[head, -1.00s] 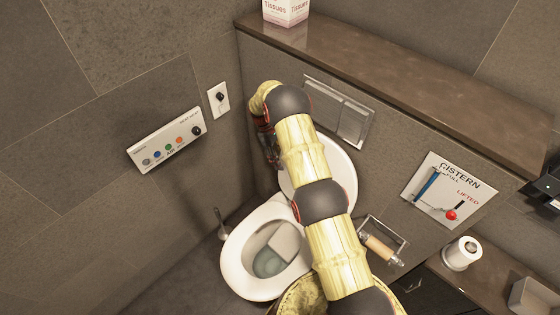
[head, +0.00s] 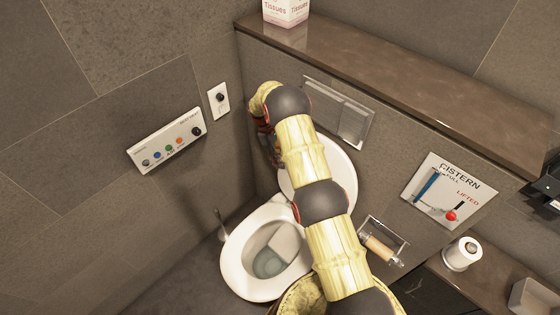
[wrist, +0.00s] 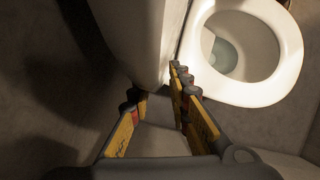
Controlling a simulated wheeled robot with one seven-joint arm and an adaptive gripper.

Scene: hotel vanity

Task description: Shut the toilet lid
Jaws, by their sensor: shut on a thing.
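The white toilet lid (head: 343,165) stands raised against the wall behind the bowl, partly hidden by my arm. The toilet seat (head: 233,262) lies down on the bowl, with the open bowl showing inside it. My gripper (head: 269,148) is at the lid's left edge, mostly hidden behind my wrist in the head view. In the wrist view my gripper (wrist: 158,90) has its yellow fingers on either side of the lid (wrist: 140,35), shut on its edge. The seat ring (wrist: 291,48) is to the right there.
A wall control panel (head: 166,141) is on the left. A flush plate (head: 340,110) is above the lid, under a brown ledge (head: 400,85). A paper holder (head: 382,245) and a toilet roll (head: 462,254) are to the right. A brush handle (head: 222,228) stands left of the bowl.

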